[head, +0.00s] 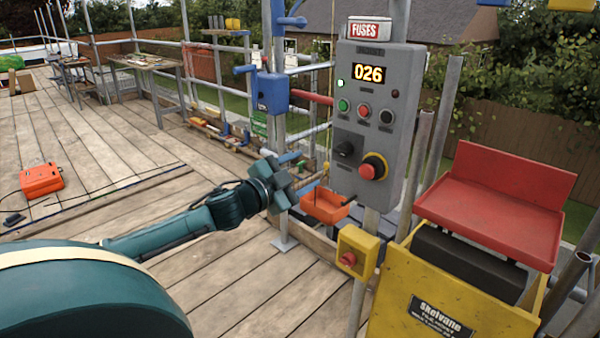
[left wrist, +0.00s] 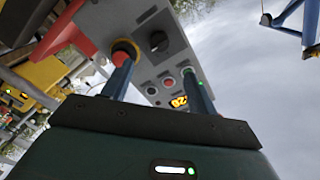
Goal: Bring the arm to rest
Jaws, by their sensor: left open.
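My left arm comes in from the left in the head view. Its gripper (head: 303,172) is open and empty, with its fingers apart and pointing toward the grey control box (head: 350,115). In the left wrist view the two blue fingers (left wrist: 160,78) stand apart with nothing between them, and the control box (left wrist: 178,62) shows beyond them. The box has a lit 026 display (head: 368,75), a green light, several buttons, a black knob and a red mushroom button (head: 373,166) on a yellow ring. I cannot tell whether a finger touches the box. My right gripper is not in view.
An orange tray (head: 324,206) hangs just beyond the gripper. A yellow switch box (head: 357,252) is below, and a yellow machine with a red seat-like top (head: 497,205) stands right. Scaffold rails and a blue box (head: 272,93) are behind. The deck (head: 110,150) at left is mostly clear.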

